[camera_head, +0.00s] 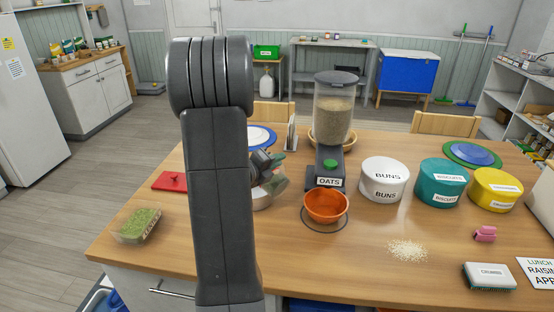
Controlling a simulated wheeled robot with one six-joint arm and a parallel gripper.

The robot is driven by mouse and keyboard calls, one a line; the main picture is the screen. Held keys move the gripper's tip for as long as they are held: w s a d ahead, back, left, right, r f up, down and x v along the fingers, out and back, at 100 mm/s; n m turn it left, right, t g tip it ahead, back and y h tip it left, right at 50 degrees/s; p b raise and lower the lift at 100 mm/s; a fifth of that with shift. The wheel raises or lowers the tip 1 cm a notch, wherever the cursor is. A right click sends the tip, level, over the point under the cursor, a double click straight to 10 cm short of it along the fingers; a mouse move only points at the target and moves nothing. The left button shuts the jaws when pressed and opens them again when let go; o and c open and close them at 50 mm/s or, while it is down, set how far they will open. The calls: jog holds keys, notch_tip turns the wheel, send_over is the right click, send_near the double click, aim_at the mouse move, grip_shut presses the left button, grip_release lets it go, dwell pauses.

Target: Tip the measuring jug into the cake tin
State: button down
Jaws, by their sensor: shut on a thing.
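My arm stands upright in the left middle of the head view and hides much of what is behind it. My gripper (264,161) shows only in part at the arm's right edge, as a dark wrist and finger part. It is shut on what looks like the clear measuring jug (275,184), just below it. The jug's tilt and contents are hard to make out. A pale grey round rim (262,203), maybe the cake tin, shows low beside the arm under the jug. Most of it is hidden, and I cannot tell whether the two touch.
An oats dispenser (333,108) stands right of the gripper, with an orange bowl (326,206) in front. White (384,181), teal (441,184) and yellow (495,190) tubs line the right. A clear tub of green bits (139,225) sits left. Spilled flakes (408,250) lie front right.

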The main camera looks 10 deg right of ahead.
jog(key=shift+w+a+r+n+p, duration=0.25)
jog(key=shift+w+n+p, duration=0.2)
jog(key=shift+p, duration=0.6)
jog(key=shift+f, duration=0.15)
jog(key=shift+w+a, duration=0.1)
jog(key=shift+w+a+r+n+p, duration=0.3)
jog(key=shift+w+n+p, duration=0.15)
jog(key=shift+p, duration=0.75)
jog(key=shift+w+a+f+g, duration=0.15)
jog(key=shift+g, duration=0.15)
jog(key=shift+p, duration=0.3)
dwell(0.3)
